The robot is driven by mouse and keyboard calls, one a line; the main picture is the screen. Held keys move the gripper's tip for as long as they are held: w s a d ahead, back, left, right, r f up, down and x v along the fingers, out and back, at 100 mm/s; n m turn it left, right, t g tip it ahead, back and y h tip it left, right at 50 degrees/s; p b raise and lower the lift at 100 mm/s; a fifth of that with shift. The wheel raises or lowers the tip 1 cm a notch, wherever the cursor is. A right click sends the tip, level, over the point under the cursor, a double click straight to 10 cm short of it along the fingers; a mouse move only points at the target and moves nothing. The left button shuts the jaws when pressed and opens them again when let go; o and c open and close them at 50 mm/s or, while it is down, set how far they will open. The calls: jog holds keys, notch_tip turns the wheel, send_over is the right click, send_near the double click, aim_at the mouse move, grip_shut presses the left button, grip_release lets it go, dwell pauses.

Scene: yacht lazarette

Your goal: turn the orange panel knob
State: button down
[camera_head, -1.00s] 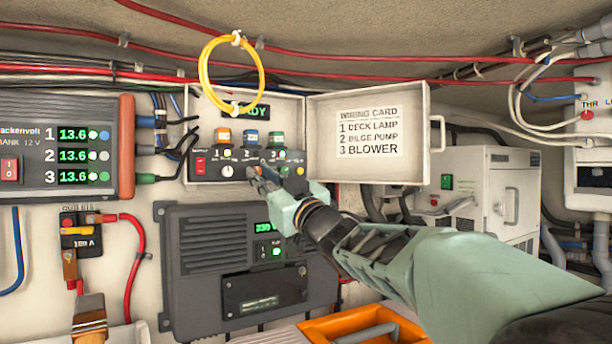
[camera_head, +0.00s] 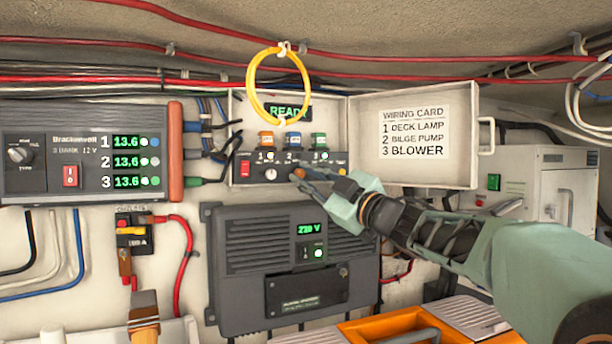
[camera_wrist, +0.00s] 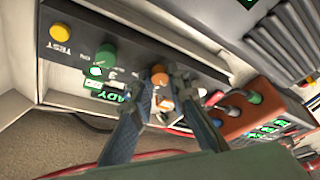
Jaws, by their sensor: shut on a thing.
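The orange panel knob (camera_wrist: 158,72) is on the dark control panel (camera_wrist: 200,62). In the wrist view it sits between the two fingers of my gripper (camera_wrist: 163,82), which is shut on it. A green knob (camera_wrist: 105,55) and a yellow TEST button (camera_wrist: 61,32) lie to the left of my fingers in the wrist view.
A white knob (camera_head: 271,174) and a red switch (camera_head: 245,169) are left of my gripper. A yellow cable loop (camera_head: 252,88) hangs above the panel. The open lid with the wiring card (camera_head: 413,135) is at the right, above my arm. A grey charger (camera_head: 245,255) is below.

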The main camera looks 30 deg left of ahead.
jog(key=c, duration=1.8)
grip_release()
jog(key=shift+c, duration=0.2)
jog(key=shift+d, duration=0.15)
jog(key=v, duration=1.1)
jog(key=shift+s+d+f, duration=0.15)
jog(key=shift+s+d, duration=0.05)
jog(key=shift+d, duration=0.1)
